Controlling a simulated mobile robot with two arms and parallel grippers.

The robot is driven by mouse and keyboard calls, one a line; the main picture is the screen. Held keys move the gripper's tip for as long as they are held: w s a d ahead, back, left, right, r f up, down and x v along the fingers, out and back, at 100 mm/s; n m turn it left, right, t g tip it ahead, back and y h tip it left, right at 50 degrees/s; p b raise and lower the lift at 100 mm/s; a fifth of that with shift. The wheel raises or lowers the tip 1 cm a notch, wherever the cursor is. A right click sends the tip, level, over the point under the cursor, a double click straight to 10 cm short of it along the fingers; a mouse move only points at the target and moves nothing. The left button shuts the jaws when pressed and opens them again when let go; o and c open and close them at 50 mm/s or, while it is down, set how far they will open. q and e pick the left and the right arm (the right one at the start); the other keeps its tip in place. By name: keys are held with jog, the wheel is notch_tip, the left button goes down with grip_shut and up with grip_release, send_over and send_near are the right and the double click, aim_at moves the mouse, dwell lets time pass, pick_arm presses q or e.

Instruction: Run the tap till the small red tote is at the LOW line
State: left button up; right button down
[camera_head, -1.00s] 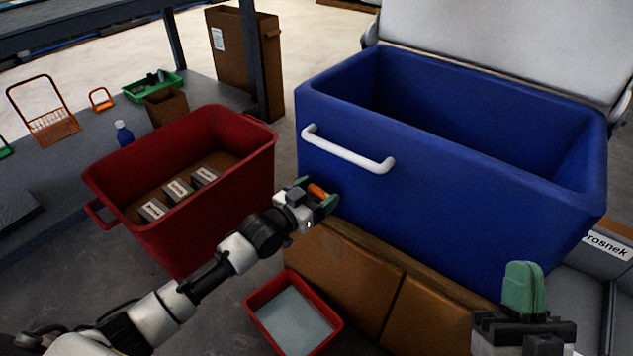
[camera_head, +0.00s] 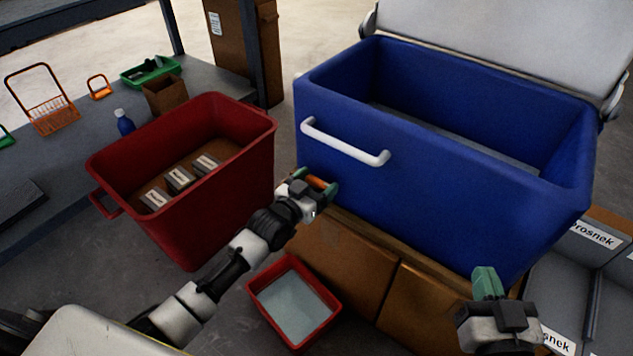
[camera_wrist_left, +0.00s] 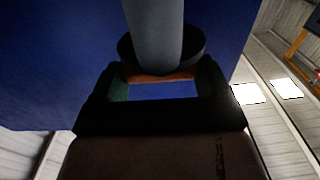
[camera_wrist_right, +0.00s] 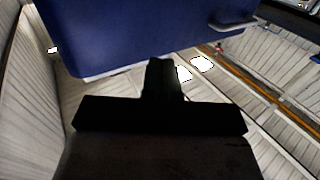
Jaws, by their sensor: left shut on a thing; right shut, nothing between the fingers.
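The small red tote (camera_head: 322,338) stands on the floor below the front of the blue tank (camera_head: 450,195). Pale grey-blue liquid fills its inside; I cannot make out a LOW line. My left gripper (camera_head: 318,186) is at the tank's lower front left, shut on the orange tap handle (camera_head: 317,182). In the left wrist view the orange handle (camera_wrist_left: 160,78) sits between the fingers, under a grey pipe with a dark collar (camera_wrist_left: 155,30). No stream of liquid can be made out. My right gripper (camera_head: 486,283) is shut and empty, in front of the tank's right side.
A large red tote (camera_head: 225,190) with several labelled blocks stands at left. Brown boxes (camera_head: 345,260) are under the tank. A grey bench (camera_head: 70,190) holds a blue bottle (camera_head: 124,122), an orange basket (camera_head: 50,115) and a green tray (camera_head: 150,70). Grey labelled boxes (camera_head: 570,270) stand at right.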

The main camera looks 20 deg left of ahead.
pick_arm(q)
jog(key=o, duration=0.9)
jog(key=shift+r, duration=0.2)
jog(key=shift+f, duration=0.1)
jog(key=shift+p+v, duration=1.5)
jog(key=shift+v, duration=3.9)
pick_arm(e)
jog(key=s+d+f+g+h, duration=0.2)
jog(key=s+f+g, duration=0.3)
jog(key=f+g, duration=0.3)
jog(key=shift+d, duration=0.45)
